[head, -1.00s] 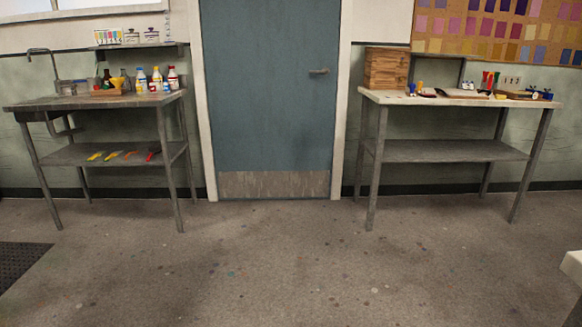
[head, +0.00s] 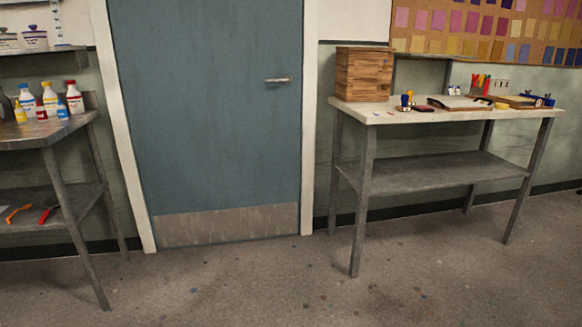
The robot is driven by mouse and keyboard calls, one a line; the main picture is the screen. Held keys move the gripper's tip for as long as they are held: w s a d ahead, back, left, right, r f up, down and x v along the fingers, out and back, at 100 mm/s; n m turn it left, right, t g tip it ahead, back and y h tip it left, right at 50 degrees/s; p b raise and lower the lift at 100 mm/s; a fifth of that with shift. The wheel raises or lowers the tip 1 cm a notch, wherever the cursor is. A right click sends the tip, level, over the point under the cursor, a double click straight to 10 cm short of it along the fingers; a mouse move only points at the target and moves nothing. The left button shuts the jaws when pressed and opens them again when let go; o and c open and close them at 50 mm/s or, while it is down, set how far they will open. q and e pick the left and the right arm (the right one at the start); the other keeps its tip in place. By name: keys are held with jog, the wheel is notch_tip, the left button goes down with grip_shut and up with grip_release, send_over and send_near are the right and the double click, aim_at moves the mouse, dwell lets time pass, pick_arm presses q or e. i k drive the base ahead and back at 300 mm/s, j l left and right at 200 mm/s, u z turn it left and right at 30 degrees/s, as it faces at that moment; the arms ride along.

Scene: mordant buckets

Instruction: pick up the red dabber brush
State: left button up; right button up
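A small red long-handled item (head: 46,215) lies on the lower shelf of the left table. It may be the red dabber brush, but it is too small to be sure. An orange item (head: 18,213) lies to its left on the same shelf. Neither of my grippers is in the head view.
The left table (head: 45,138) holds several bottles (head: 74,98). The right table (head: 350,110) holds a wooden drawer box (head: 370,75), a clipboard (head: 458,102) and small desk items. A closed blue door (head: 205,110) stands between them. The floor ahead (head: 250,290) is clear.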

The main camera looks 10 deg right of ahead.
aim_at(486, 86)
jog(key=i+l+z, duration=0.1)
jog(key=i+z, duration=0.6)
jog(key=i, duration=0.2)
jog(key=i+j+z, duration=0.2)
jog(key=i+z, duration=0.15)
jog(key=i+l+z, duration=0.4)
jog(key=i+l, duration=0.5)
jog(key=z, duration=1)
jog(key=i+l+z, duration=0.1)
jog(key=i+z, duration=0.15)
jog(key=i, duration=0.35)
jog(key=i+z, duration=0.3)
jog(key=i, duration=2)
jog(key=i+u, duration=0.15)
jog(key=i, duration=0.35)
jog(key=i+l+u, duration=0.15)
jog(key=i, duration=0.3)
jog(key=i+l+u, duration=0.15)
jog(key=i, duration=0.35)
